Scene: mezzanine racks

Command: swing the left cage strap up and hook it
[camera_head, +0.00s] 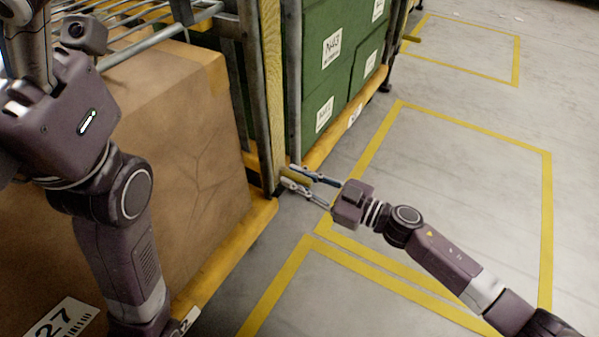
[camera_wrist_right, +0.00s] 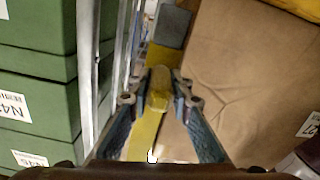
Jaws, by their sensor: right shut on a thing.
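The yellow strap (camera_head: 270,110) runs down along the grey posts between the left cage and the green-loaded cage. The left cage's frame post (camera_head: 250,70) stands just left of the strap. My right gripper (camera_head: 287,176) is low by the foot of these posts, shut on a yellow piece of the strap. In the right wrist view the fingertips (camera_wrist_right: 160,90) close on this yellow piece (camera_wrist_right: 158,88); more yellow band (camera_wrist_right: 145,132) shows between the fingers. The hook point cannot be made out. My left arm fills the left of the head view; its fingers are out of view.
A big cardboard box (camera_head: 205,130) fills the left cage, above a yellow base rail (camera_head: 225,255). Green crates (camera_head: 335,60) fill the neighbouring cage. Open grey floor (camera_head: 470,150) with yellow marked bays (camera_head: 548,215) lies to the right.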

